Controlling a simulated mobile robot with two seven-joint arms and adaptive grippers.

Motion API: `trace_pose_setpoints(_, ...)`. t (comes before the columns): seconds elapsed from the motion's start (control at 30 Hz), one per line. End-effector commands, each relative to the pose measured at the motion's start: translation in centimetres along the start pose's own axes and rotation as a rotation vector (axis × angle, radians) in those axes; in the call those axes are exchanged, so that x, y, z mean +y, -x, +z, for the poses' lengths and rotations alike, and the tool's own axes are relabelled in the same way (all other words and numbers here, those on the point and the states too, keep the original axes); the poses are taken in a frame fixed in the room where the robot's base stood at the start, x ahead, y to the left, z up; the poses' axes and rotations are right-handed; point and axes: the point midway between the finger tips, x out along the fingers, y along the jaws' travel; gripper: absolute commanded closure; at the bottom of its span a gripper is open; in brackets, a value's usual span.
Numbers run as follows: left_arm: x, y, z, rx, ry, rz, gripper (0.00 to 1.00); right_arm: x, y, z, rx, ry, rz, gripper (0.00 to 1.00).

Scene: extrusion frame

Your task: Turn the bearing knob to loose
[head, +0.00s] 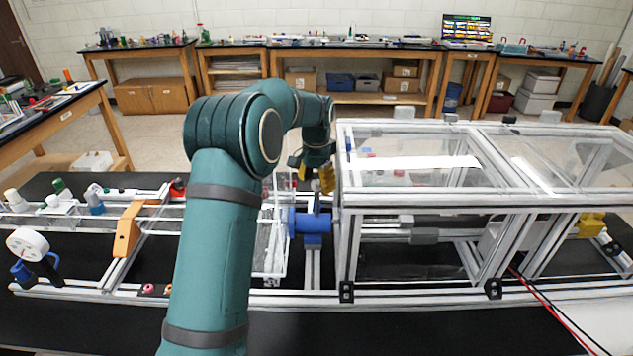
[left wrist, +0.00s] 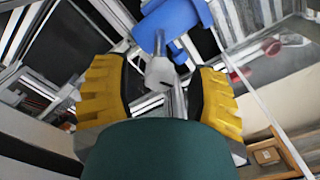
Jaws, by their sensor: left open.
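The bearing is a blue block (head: 312,222) on the aluminium frame, just left of the clear enclosure in the head view. It also shows at the top of the left wrist view (left wrist: 172,20). A pale grey knob (left wrist: 160,72) on a short stem sticks out of it towards my left gripper. My left gripper (head: 318,180) is above the bearing, with yellow-padded fingers. In the left wrist view the fingers (left wrist: 160,85) are open, one on each side of the knob, with gaps visible. I cannot tell which way the knob is set. My right gripper is out of view.
The clear-panelled enclosure (head: 410,160) stands close on the right of my left gripper. An orange bracket (head: 127,229) and a white round gauge (head: 27,243) are on the frame's left part. Black table surface (head: 400,330) is bare in front.

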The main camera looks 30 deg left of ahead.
Motion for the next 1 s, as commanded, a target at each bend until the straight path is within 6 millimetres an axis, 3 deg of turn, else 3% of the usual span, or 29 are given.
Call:
trace_pose_setpoints(0.17,0.0,0.0,0.0,-0.001,0.000,0.000,0.42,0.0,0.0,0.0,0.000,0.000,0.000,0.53)
trace_pose_setpoints(0.33,0.0,0.0,0.0,-0.001,0.000,0.000,0.95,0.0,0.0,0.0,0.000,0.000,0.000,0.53)
trace_pose_setpoints(0.37,0.0,0.0,0.0,-0.001,0.000,0.000,1.00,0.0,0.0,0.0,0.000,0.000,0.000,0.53)
trace_pose_setpoints(0.73,0.0,0.1,0.0,-0.002,0.035,0.001,1.00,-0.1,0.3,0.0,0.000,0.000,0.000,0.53)
trace_pose_setpoints(1.0,0.0,0.1,0.0,-0.004,0.193,0.001,1.00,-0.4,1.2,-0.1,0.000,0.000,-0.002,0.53)
